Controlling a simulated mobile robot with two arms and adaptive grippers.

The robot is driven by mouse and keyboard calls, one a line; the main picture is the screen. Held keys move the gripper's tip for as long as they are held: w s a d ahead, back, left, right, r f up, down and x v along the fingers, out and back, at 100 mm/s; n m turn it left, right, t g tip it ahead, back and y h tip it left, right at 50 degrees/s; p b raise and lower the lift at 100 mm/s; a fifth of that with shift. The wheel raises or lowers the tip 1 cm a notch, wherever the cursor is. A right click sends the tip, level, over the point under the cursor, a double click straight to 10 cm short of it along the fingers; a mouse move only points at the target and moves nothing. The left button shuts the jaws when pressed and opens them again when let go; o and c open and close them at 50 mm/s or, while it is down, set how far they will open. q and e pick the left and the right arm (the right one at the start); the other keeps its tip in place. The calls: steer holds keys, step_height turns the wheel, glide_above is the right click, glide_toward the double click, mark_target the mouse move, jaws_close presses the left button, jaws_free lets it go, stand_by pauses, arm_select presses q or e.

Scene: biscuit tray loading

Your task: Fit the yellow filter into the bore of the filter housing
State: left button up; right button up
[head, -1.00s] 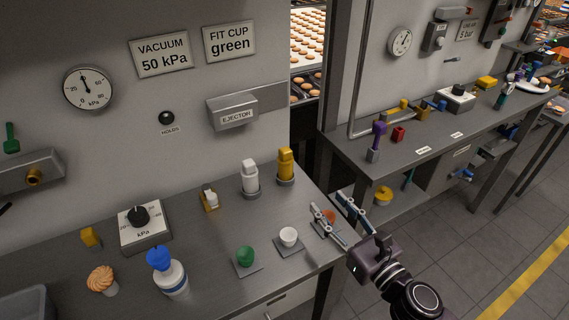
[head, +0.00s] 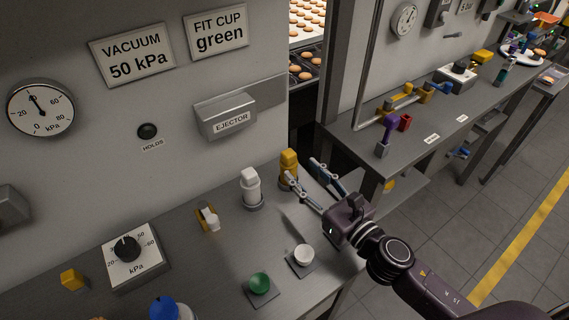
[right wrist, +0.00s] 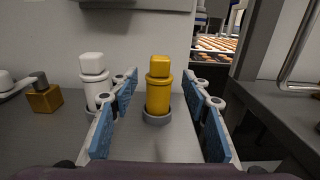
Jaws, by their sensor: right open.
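The yellow filter (head: 289,165) stands upright in a dark ring at the back right of the near bench. It also shows in the right wrist view (right wrist: 158,92), standing between the two blue-padded fingers. My right gripper (head: 299,168) is open around it, with a visible gap on each side in the wrist view. A small brass-coloured block with a grey and white fitting (head: 208,218) sits on the bench to the left; I cannot tell whether it is the filter housing, and no bore is visible. My left gripper is not in view.
A white filter-like piece (head: 251,187) stands close left of the yellow filter, just outside the left finger in the wrist view. A white cup (head: 303,255) and a green cup (head: 259,284) sit on pads in front. A kPa dial box (head: 135,252) stands further left.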

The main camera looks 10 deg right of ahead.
mark_target(293, 157)
steer(key=shift+w+a+r+p, duration=0.15)
steer(key=shift+w, duration=0.2)
steer(key=shift+w+a+r+p, duration=0.1)
steer(key=shift+w+p, duration=0.05)
steer(key=shift+w, duration=0.2)
steer(key=p+x, duration=0.1)
steer(key=x, duration=0.1)
steer(key=r+p+x, duration=0.1)
steer(key=x, duration=0.1)
steer(key=shift+w+a, duration=0.1)
steer(key=shift+w, duration=0.1)
steer(key=shift+w+a+f, duration=0.15)
steer(key=shift+w+a, duration=0.05)
steer(key=shift+w, duration=0.25)
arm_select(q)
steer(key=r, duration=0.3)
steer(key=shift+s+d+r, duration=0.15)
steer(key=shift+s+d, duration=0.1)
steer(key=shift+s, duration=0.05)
arm_select(e)
jaws_close()
